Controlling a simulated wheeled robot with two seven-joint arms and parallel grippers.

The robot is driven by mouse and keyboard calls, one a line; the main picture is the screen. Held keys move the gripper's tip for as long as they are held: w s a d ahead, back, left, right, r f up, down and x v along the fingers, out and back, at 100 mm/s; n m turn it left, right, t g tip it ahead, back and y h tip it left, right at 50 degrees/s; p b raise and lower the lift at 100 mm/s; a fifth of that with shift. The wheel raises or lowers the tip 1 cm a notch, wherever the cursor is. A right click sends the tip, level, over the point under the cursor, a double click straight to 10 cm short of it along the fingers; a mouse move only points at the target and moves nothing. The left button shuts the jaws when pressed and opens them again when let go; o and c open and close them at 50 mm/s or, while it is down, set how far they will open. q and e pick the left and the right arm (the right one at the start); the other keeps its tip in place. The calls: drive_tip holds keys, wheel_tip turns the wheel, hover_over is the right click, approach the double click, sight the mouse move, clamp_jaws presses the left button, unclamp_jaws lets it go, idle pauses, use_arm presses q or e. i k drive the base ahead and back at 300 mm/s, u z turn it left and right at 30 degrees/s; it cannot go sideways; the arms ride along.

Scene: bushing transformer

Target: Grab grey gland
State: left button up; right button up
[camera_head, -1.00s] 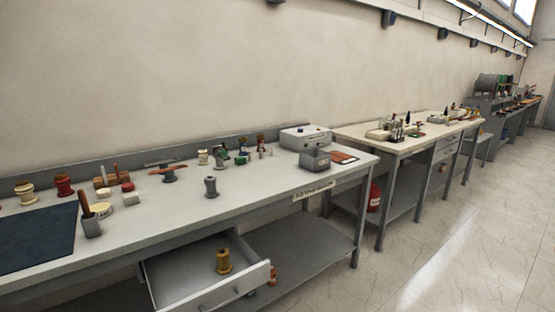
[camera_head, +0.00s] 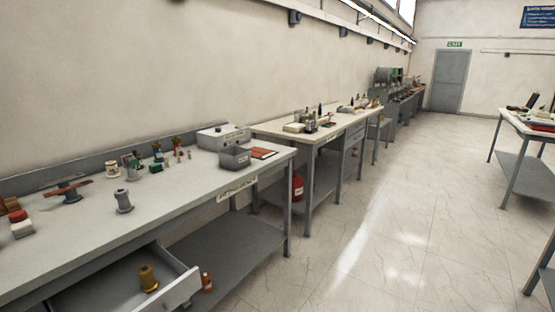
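A grey spool-shaped part (camera_head: 123,201), which looks like the grey gland, stands upright on the near workbench (camera_head: 180,196), towards its front edge. A second dark grey flanged part (camera_head: 70,193) stands to its left with a reddish-brown bar lying across its top. Neither of my grippers shows in the head view, so their distance from the grey part cannot be told.
An open drawer (camera_head: 176,296) with a yellow spool-shaped part (camera_head: 148,279) juts out below the bench. A grey bin (camera_head: 235,158) and a white box (camera_head: 223,138) stand at the bench's right end. The tiled floor (camera_head: 400,215) on the right is clear.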

sight(125, 206)
drive_tip(key=z, duration=0.45)
drive_tip(key=k, duration=0.6)
drive_tip(key=z, duration=0.55)
drive_tip(key=i, duration=1.85)
drive_tip(key=u, duration=0.55)
drive_tip(key=i, duration=1.5)
drive_tip(key=u, duration=1.55)
drive_tip(key=i, duration=0.95)
drive_tip(key=u, duration=1.2)
drive_tip(key=i, duration=0.2)
drive_tip(key=u, duration=0.2)
